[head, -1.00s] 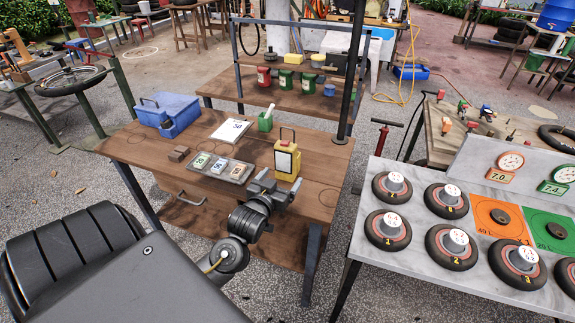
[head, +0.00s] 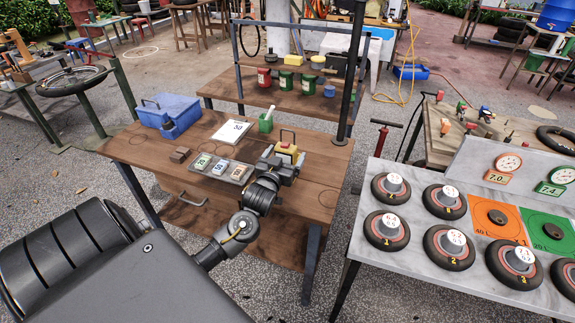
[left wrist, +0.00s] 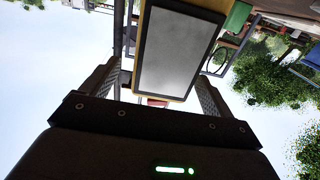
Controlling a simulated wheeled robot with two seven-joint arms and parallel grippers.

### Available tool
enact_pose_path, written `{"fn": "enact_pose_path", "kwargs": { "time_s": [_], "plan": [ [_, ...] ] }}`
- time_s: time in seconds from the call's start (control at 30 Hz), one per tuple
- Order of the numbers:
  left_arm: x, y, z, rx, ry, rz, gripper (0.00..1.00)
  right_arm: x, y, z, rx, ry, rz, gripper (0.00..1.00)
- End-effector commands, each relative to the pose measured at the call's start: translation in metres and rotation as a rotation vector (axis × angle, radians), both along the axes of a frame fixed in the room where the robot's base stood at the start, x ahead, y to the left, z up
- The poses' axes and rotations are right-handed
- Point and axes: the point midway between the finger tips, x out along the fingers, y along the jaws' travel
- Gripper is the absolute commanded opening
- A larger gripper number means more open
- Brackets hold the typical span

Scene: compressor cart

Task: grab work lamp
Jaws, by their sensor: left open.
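The work lamp (head: 287,149) is a yellow box with a dark handle on top, standing upright at the right part of the wooden workbench (head: 322,160). My left gripper (head: 281,161) is open in front of it and hides its lower part in the head view. In the left wrist view the lamp's pale, dark-framed panel (left wrist: 178,55) lies between the two spread fingers, with gaps visible on both sides. Whether the finger pads touch the lamp cannot be told in the head view. My right gripper is out of view.
A tray with several small cards (head: 238,178) lies just left of the lamp. The bench is clear right of the lamp.

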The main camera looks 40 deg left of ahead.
Motion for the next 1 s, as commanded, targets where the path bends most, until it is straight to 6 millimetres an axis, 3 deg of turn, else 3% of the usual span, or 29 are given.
{"fn": "enact_pose_path", "kwargs": {
  "time_s": [0.1, 0.3, 0.57, 1.0],
  "plan": [
    [0.017, 0.009, 0.004, 0.003, 0.001, 0.002, 0.87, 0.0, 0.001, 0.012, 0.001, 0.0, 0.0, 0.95],
    [0.038, 0.017, 0.001, 0.001, 0.0, 0.0, 0.87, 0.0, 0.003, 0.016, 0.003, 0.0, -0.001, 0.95],
    [0.041, 0.018, -0.001, 0.001, 0.001, 0.0, 0.87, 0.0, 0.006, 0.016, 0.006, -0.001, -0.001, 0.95],
    [0.041, 0.018, -0.001, 0.001, 0.001, 0.0, 0.32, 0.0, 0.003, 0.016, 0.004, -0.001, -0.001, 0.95]
  ]
}}
